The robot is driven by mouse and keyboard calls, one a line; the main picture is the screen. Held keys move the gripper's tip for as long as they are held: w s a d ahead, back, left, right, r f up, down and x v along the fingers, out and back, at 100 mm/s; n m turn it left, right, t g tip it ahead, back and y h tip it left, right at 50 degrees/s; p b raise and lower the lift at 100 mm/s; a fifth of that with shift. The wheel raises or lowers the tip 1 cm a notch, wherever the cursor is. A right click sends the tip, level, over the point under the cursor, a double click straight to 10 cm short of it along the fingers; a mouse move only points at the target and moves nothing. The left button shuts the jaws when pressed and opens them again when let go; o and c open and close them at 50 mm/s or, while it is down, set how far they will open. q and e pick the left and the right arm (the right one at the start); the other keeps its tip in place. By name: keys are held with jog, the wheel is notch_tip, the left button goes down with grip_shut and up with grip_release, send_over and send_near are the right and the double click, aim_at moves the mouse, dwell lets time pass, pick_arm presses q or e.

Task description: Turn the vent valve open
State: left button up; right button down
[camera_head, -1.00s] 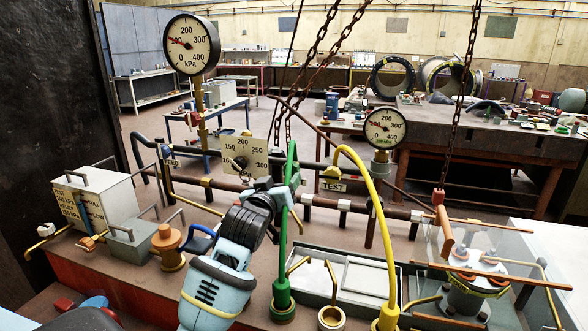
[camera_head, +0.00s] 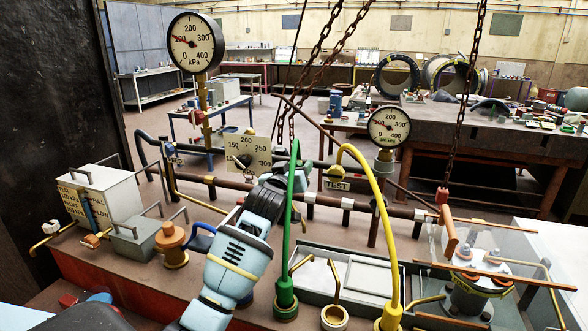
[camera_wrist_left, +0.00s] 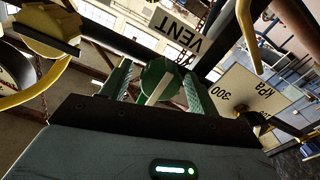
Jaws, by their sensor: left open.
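In the left wrist view, a green round valve knob (camera_wrist_left: 157,73) with a pale bar handle sits beneath an upside-down VENT sign (camera_wrist_left: 180,31). My left gripper (camera_wrist_left: 156,84) is open, with one green-padded finger on each side of the knob. I cannot tell whether either finger touches it. In the head view my left gripper (camera_head: 272,188) reaches the pipe behind the green hose (camera_head: 289,225). The gripper and hose hide the vent valve there. My right gripper is not in view.
A yellow hose (camera_head: 379,215) arches right of my gripper. The gauge plate (camera_head: 247,153) stands close behind it. An orange fitting (camera_head: 173,245) stands left of my arm. A tall pressure gauge (camera_head: 192,43) rises at the back left.

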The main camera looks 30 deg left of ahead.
pick_arm(q)
jog(key=c, duration=1)
jog(key=shift+o, duration=0.2)
jog(key=n, duration=0.4)
jog(key=shift+f, duration=0.1)
jog(key=n, duration=0.9)
jog(key=shift+n, duration=2.4)
jog(key=shift+f, duration=0.1)
jog(key=o, duration=1)
jog(key=shift+c, duration=0.2)
